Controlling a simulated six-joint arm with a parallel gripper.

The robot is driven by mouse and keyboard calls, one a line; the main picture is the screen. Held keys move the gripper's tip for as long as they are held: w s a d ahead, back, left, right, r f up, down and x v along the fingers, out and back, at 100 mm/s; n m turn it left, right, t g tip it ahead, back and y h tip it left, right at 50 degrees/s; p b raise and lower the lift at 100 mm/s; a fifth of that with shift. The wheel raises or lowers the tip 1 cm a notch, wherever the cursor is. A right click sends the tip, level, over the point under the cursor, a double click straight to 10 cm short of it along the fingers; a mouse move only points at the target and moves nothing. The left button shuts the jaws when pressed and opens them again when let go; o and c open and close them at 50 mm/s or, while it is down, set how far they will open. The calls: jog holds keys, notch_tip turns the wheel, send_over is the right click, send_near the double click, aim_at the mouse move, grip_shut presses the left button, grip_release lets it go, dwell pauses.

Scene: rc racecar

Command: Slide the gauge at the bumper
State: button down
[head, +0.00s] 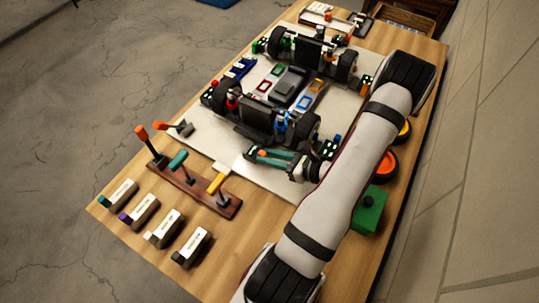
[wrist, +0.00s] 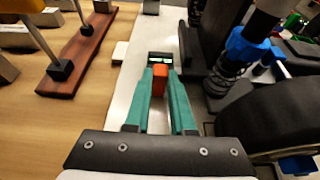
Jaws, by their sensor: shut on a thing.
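The gauge (wrist: 160,57) is a small dark block with a pale green marked face and an orange part below it. It sits on the white board (wrist: 135,75), beside the racecar's front end. My gripper (wrist: 160,75) has teal fingers, closed on the orange part of the gauge. In the head view my gripper (head: 262,154) lies low beside the car's near bumper, its fingers pointing left. The gauge is small there and partly hidden by the fingers. The racecar (head: 290,85) has black wheels and blue and red shock absorbers, and stands on the board.
A brown rack (head: 195,190) holds tools with orange, teal and yellow handles. Several labelled blocks (head: 142,208) stand at the table's front left. A green box (head: 369,210) and an orange disc (head: 382,165) are at the right, near my arm. In the wrist view a black wheel (wrist: 275,115) is close at right.

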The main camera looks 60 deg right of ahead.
jog(key=shift+a, duration=1.75)
jog(key=c, duration=1)
grip_release()
jog(key=shift+c, duration=0.2)
jog(key=v, duration=1.2)
jog(key=shift+r, duration=0.1)
